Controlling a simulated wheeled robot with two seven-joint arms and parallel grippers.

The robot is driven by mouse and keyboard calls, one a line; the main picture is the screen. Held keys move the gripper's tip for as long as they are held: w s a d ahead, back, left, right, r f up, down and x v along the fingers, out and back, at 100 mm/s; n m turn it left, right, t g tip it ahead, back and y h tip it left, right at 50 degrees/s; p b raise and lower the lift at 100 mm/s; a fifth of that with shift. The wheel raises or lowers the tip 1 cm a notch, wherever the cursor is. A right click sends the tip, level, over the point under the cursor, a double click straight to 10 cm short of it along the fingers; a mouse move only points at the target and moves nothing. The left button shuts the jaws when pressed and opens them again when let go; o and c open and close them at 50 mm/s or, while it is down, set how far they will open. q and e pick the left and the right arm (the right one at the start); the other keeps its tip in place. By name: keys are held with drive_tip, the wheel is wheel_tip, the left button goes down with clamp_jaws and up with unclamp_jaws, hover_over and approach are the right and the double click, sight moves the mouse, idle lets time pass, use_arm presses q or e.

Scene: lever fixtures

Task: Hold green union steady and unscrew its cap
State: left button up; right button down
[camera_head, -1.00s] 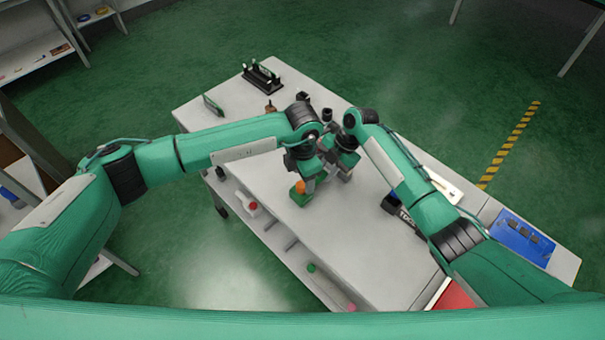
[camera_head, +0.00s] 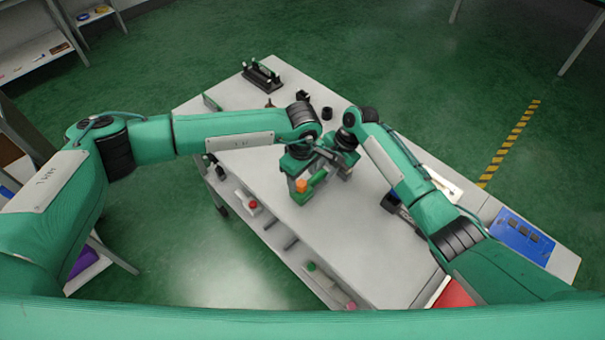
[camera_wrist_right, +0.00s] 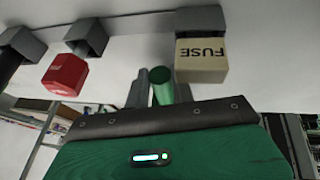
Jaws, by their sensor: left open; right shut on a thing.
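In the right wrist view a green cylinder (camera_wrist_right: 161,86), apparently the green union, stands between my grey fingers with its round darker green end showing. My right gripper (camera_wrist_right: 160,93) is shut on it; in the head view this gripper (camera_head: 345,172) is over the middle of the table. I cannot make out the cap as a separate part. My left gripper (camera_head: 305,178) is open, low over the table to the left of the right one, with its fingertips partly hidden. An orange-topped piece (camera_head: 301,186) shows right at the left gripper; I cannot tell whether they touch.
The right wrist view shows a beige FUSE block (camera_wrist_right: 201,60), a red block (camera_wrist_right: 65,75) and dark grey housings (camera_wrist_right: 87,38). The front tabletop (camera_head: 345,235) is clear.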

sight(301, 186)
use_arm(q)
drive_tip(key=shift+m, duration=0.4)
drive_tip(key=shift+f, duration=1.5)
